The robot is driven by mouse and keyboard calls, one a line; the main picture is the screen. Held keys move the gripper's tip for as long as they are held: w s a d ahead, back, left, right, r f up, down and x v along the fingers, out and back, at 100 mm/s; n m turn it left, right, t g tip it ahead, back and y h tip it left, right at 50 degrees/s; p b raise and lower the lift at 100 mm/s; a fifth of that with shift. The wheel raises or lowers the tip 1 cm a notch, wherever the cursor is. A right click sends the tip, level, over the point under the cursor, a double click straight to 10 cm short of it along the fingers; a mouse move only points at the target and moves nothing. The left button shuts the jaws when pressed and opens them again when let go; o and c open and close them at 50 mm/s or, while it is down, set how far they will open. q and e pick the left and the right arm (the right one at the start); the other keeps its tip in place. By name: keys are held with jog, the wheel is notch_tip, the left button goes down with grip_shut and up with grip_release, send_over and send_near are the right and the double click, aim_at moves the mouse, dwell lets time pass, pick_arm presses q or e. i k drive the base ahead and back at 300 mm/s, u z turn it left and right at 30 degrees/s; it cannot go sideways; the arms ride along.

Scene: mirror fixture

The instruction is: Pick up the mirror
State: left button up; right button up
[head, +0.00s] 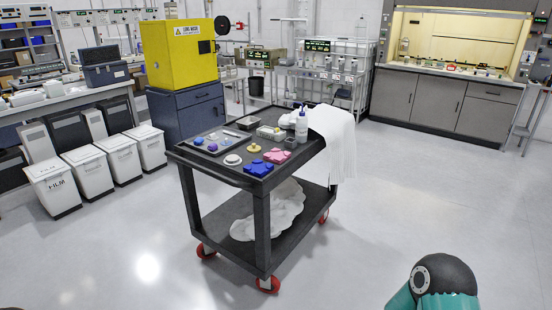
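A black cart (179,153) with red wheels stands in the middle of the head view. On its top lie small parts: a white round piece (233,160), a blue piece (258,168), a pink piece (277,156) and a yellow-topped piece (254,148). A dark tray with several small coloured items lies at the cart's left. I cannot tell which of these is the mirror; they are too small to make out. Neither gripper shows. Only a rounded teal and dark part of my own arm shows at the lower right, well apart from the cart.
A white bottle (301,126) and a white cloth (335,135) are at the cart's right end. A yellow cabinet (175,60) on a blue-grey base stands behind. White bins (55,189) line the left. The floor in front and right is clear.

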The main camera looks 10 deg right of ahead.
aim_at(232, 159)
jog(key=k, duration=1.2)
jog(key=u, duration=0.65)
jog(key=i, duration=1.3)
jog(key=u, duration=0.55)
jog(key=i, duration=1.35)
jog(key=z, duration=0.85)
jog(key=i, duration=1.15)
jog(key=z, duration=0.9)
jog(key=i, duration=0.3)
jog(key=u, duration=0.05)
